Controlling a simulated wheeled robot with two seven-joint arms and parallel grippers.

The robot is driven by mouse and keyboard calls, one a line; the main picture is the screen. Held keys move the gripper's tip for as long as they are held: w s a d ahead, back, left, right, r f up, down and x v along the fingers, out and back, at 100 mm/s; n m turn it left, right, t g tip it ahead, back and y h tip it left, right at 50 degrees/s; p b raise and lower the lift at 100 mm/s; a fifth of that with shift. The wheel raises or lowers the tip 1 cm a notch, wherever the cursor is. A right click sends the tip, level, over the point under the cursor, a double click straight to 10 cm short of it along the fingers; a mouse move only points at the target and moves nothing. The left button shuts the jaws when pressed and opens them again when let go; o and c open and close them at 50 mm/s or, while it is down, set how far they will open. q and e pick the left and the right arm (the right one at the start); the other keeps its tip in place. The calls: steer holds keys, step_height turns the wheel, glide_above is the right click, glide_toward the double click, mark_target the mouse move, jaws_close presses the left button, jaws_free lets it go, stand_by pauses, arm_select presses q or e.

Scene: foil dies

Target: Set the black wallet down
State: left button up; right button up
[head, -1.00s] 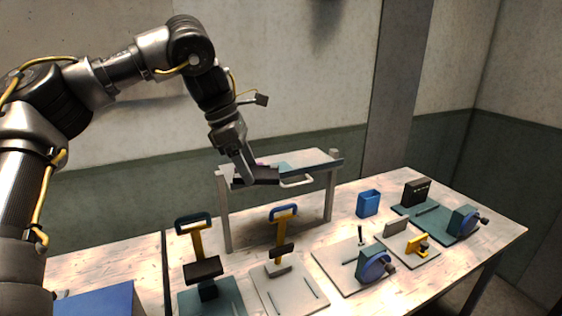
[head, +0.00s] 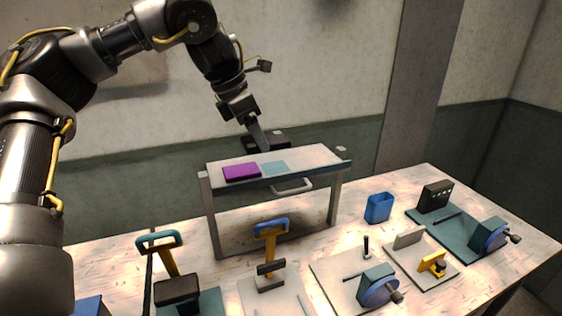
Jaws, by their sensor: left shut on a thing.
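My left gripper (head: 262,142) hangs over the back edge of the raised shelf (head: 310,155), its fingers pointing down. It is shut on the black wallet (head: 277,139), a flat dark piece that shows on both sides of the fingers. The wallet appears at or just above the far edge of the shelf top; I cannot tell whether it touches. A purple wallet (head: 241,172) lies on the left of the shelf top, with a flat teal patch (head: 274,168) beside it. My right gripper is not in view.
The shelf stands on the workbench with a handle (head: 292,187) at its front. Two yellow-levered presses (head: 272,240) (head: 170,265) stand in front. A blue cup (head: 379,208) and several small crank machines (head: 377,284) fill the right. The right part of the shelf top is clear.

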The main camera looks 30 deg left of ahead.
arm_select(q)
steer(key=shift+w+p, duration=0.45)
steer(key=shift+p, duration=0.1)
steer(key=w+a+f+p, duration=0.1)
steer(key=w+p, duration=0.2)
steer(key=w, duration=0.1)
steer(key=p, duration=0.4)
glide_toward(274, 165)
steer(key=shift+w+d+f, duration=0.2)
steer(key=shift+d+f, duration=0.05)
steer(key=shift+d, duration=0.25)
steer(key=shift+w+d+f, duration=0.2)
steer(key=shift+d, duration=0.3)
steer(key=shift+w+a+f, duration=0.1)
steer(key=shift+w+f, duration=0.2)
steer(key=shift+f, duration=0.2)
steer(key=shift+w+a+f+p, duration=0.1)
steer(key=shift+w+f+p, duration=0.2)
steer(key=shift+p, duration=0.35)
step_height(274, 165, down, 2)
steer(key=shift+s+f+p, duration=0.1)
steer(key=shift+f+p, duration=0.1)
steer(key=shift+p, duration=0.25)
steer(key=shift+f, duration=0.4)
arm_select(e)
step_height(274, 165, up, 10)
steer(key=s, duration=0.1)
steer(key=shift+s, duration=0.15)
